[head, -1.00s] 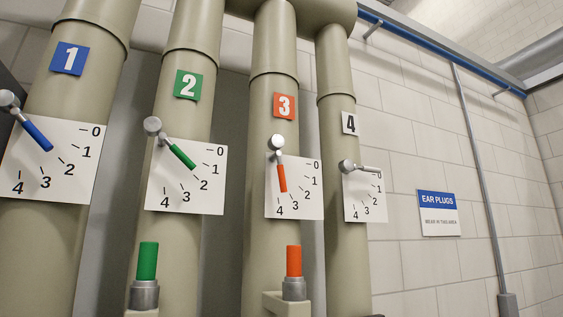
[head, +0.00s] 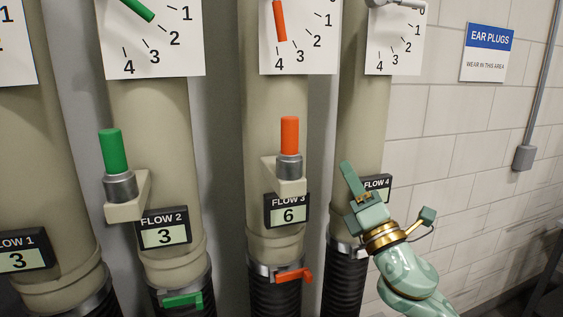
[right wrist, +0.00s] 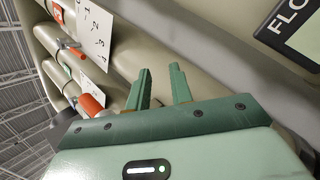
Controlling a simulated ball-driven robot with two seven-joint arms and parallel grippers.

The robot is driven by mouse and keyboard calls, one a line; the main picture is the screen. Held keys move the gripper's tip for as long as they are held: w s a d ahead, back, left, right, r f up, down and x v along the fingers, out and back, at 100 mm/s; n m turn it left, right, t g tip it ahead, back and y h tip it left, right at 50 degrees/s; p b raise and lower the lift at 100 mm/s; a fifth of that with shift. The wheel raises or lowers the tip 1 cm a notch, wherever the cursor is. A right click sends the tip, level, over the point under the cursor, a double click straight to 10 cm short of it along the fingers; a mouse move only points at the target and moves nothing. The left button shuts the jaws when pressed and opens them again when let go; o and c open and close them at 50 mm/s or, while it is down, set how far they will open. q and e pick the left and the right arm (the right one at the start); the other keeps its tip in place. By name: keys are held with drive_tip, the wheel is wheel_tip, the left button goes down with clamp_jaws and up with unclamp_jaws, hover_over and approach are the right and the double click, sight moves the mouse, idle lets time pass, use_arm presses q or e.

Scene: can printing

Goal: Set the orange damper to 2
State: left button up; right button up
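The orange damper lever (head: 279,22) is on the white dial plate (head: 297,45) of pipe 3. It points down at about the 4 mark, and its pivot is cut off by the top edge of the head view. My right gripper (head: 350,178) is below and to the right of the lever, in front of pipe 4, clear of it. In the right wrist view its two fingers (right wrist: 159,82) stand apart with nothing between them. My left gripper is not in view.
An orange-topped upright handle (head: 289,135) stands on a bracket below the dial. The FLOW 3 display (head: 287,212) reads 6. A small orange lever (head: 294,276) sits lower. A green handle (head: 112,150) stands on pipe 2. White brick wall lies right.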

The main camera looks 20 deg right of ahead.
sight(283, 20)
drive_tip(key=s+a+r+n+g+y, duration=0.2)
drive_tip(key=r+n+g+y, duration=0.1)
drive_tip(key=r+n+y, duration=0.6)
drive_tip(key=s+a+r+n+g+y, duration=0.2)
drive_tip(key=r+n+y, duration=0.45)
drive_tip(key=n, duration=0.55)
drive_tip(key=p+x, duration=0.3)
drive_tip(key=x, duration=0.2)
drive_tip(key=p+x, duration=0.3)
drive_tip(key=x, duration=0.2)
drive_tip(key=p+x, duration=0.3)
drive_tip(key=x, duration=0.2)
drive_tip(key=shift+s+a, duration=0.2)
drive_tip(key=shift+a, duration=0.2)
drive_tip(key=shift+w+a+r, duration=0.15)
drive_tip(key=shift+w+a, duration=0.1)
drive_tip(key=shift+w, duration=0.05)
clamp_jaws()
